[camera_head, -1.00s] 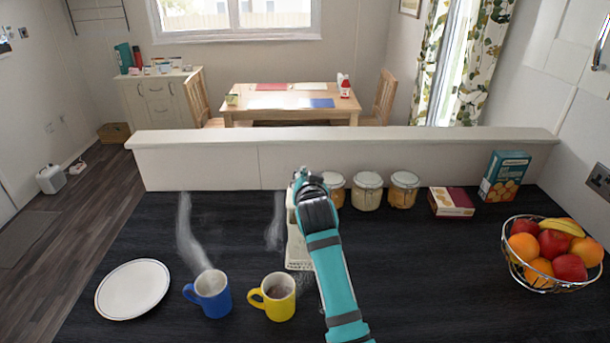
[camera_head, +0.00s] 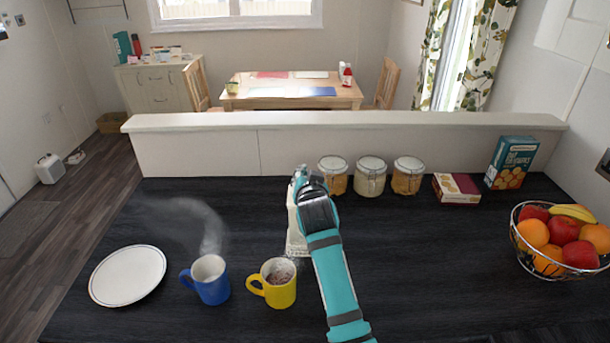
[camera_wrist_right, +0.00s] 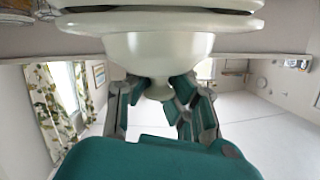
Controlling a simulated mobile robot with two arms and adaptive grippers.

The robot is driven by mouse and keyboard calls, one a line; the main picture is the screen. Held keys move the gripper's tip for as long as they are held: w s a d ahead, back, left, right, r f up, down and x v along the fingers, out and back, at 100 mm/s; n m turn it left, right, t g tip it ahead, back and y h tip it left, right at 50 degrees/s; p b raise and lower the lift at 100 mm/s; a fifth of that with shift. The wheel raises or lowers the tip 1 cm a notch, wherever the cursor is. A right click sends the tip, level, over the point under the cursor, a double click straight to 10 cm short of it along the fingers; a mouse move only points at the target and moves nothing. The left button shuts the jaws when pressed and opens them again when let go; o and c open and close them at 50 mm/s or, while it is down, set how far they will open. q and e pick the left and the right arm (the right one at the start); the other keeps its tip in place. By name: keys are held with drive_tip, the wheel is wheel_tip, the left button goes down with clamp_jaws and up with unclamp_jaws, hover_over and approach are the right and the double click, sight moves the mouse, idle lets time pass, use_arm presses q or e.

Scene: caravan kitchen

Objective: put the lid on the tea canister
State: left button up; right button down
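In the right wrist view, my right gripper (camera_wrist_right: 163,88) has its fingertips closed around the small knob of a smooth cream lid (camera_wrist_right: 158,50). Pale round rims show past the lid at the top edge; I cannot tell whether the lid touches the canister. In the head view, my right arm reaches over the counter and hides the lid and its fingertips; the right gripper's wrist is seen from above. A cream object with a patterned lower edge, apparently the tea canister (camera_head: 294,238), shows partly behind the arm. My left gripper is not in view.
A yellow mug (camera_head: 280,289), a blue mug (camera_head: 213,287) and a white plate (camera_head: 127,276) stand left of the arm. Behind are glass jars (camera_head: 370,179), a small box (camera_head: 456,189), a biscuit box (camera_head: 511,163) and a low ledge (camera_head: 210,155). A fruit bowl (camera_head: 534,265) stands right.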

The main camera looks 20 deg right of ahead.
drive_tip(key=c, duration=2)
unclamp_jaws()
drive_tip(key=shift+w+d, duration=0.1)
drive_tip(key=shift+d, duration=0.05)
drive_tip(key=o, duration=0.7)
drive_tip(key=shift+c, duration=0.2)
drive_tip(key=shift+r, duration=0.15)
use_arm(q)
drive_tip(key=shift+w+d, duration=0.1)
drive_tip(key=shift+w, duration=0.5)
use_arm(e)
wheel_tip(320, 180, up, 10)
drive_tip(key=shift+f, duration=0.2)
